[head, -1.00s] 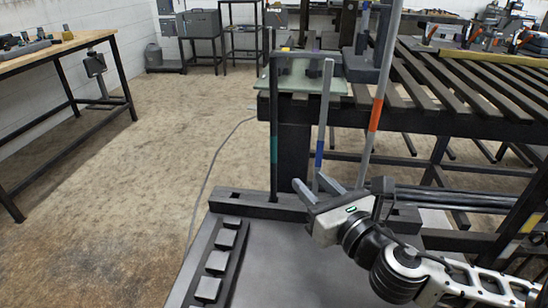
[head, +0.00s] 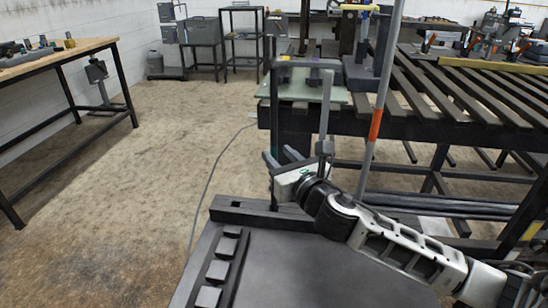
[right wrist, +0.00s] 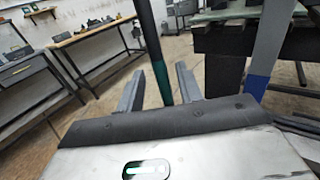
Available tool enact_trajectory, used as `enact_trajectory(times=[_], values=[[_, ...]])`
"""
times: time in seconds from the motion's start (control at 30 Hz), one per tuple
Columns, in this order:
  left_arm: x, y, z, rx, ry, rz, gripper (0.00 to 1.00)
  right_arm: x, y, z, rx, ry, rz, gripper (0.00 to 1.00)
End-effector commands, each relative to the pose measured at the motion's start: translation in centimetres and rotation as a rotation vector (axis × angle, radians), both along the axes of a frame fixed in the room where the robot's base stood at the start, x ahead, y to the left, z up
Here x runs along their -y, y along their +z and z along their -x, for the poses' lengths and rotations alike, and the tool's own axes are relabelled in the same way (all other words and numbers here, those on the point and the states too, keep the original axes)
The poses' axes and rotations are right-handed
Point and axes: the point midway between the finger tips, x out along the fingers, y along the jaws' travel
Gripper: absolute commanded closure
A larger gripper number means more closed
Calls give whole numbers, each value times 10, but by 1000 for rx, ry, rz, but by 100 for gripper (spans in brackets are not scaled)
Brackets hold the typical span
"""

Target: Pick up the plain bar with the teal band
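The dark upright bar (head: 274,95) stands in the head view, left of the other bars. Its teal band (right wrist: 161,82) shows in the right wrist view, but in the head view my right gripper (head: 279,156) covers that height. My right gripper is open. In the right wrist view the banded part shows in the gap between its two fingers (right wrist: 158,88). I cannot tell how deep the bar sits between them, and I see no finger closed on it. My left gripper is not in view.
A grey bar with a blue band (right wrist: 256,85) stands just right of the gripper. A taller bar with an orange band (head: 376,123) is farther right. A dark base rail (head: 250,214) and several grey blocks (head: 219,270) lie below. A slatted table (head: 480,95) stands behind.

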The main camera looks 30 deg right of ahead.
Motion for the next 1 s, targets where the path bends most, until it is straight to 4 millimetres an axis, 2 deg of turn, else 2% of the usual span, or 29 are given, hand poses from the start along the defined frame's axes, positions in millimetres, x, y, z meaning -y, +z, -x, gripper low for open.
enact_trajectory(times=[0.1, 0.2, 0.47, 0.5, 0.6, 1.0], values=[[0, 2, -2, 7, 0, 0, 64, 0, 1, -19, 2, -1, -2, 64], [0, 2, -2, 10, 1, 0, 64, 0, 0, -28, 0, 0, -1, 64], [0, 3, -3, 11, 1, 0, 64, 0, 0, -30, -1, 1, 0, 64], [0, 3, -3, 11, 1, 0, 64, 0, 0, -30, -1, 1, 0, 75], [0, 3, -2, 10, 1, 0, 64, 0, 0, -30, -1, 0, 0, 100], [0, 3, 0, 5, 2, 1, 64, 1, 5, -30, 6, 1, 1, 100]])
